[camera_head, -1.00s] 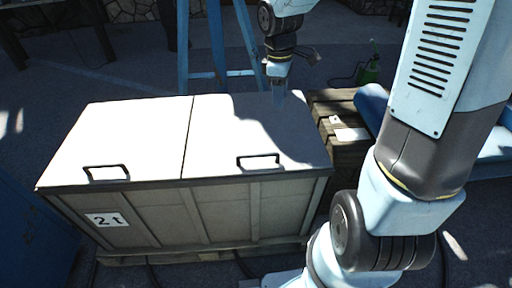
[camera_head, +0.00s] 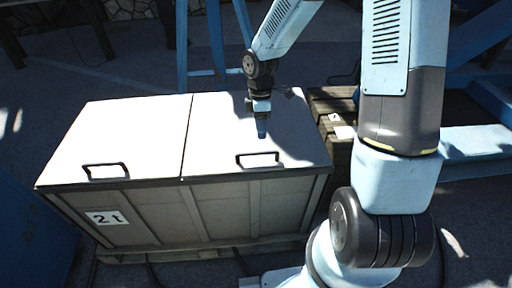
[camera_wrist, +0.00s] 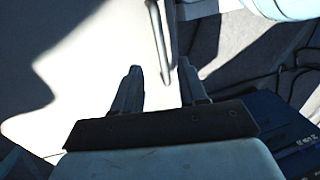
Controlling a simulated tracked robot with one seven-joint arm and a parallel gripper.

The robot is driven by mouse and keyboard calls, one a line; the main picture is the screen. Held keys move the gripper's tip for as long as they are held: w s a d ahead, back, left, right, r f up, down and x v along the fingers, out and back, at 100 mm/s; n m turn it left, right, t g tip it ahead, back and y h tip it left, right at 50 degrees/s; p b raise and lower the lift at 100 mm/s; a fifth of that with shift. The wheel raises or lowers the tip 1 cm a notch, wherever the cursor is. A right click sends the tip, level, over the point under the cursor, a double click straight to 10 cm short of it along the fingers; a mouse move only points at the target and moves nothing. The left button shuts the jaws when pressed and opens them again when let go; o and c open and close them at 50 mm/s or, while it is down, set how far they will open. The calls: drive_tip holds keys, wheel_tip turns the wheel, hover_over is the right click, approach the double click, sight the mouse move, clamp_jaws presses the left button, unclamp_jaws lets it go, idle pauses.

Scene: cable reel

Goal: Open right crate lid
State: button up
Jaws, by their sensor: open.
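The crate (camera_head: 228,212) stands on a pallet and has two pale lids, both lying shut. The right lid (camera_head: 215,125) has a dark bar handle (camera_head: 258,156) near its front edge. My gripper (camera_head: 262,134) is over the right lid, just behind the handle, pointing down. In the wrist view my gripper (camera_wrist: 160,82) is open with nothing between its fingers. The handle (camera_wrist: 158,42) shows there beyond the fingertips, apart from them. The left lid (camera_head: 115,135) has its own handle (camera_head: 105,170).
A dark slatted wooden pallet stack (camera_head: 335,110) stands right of the crate. Blue trestle legs (camera_head: 215,50) stand behind it. A blue object (camera_head: 30,235) is at the left edge. Cables (camera_wrist: 285,75) lie on the ground in the wrist view.

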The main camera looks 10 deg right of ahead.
drive_tip(key=f, duration=0.2)
drive_tip(key=s+f, duration=0.1)
drive_tip(key=f, duration=0.4)
drive_tip(key=shift+s+f, duration=0.25)
drive_tip(key=shift+f, duration=0.15)
clamp_jaws()
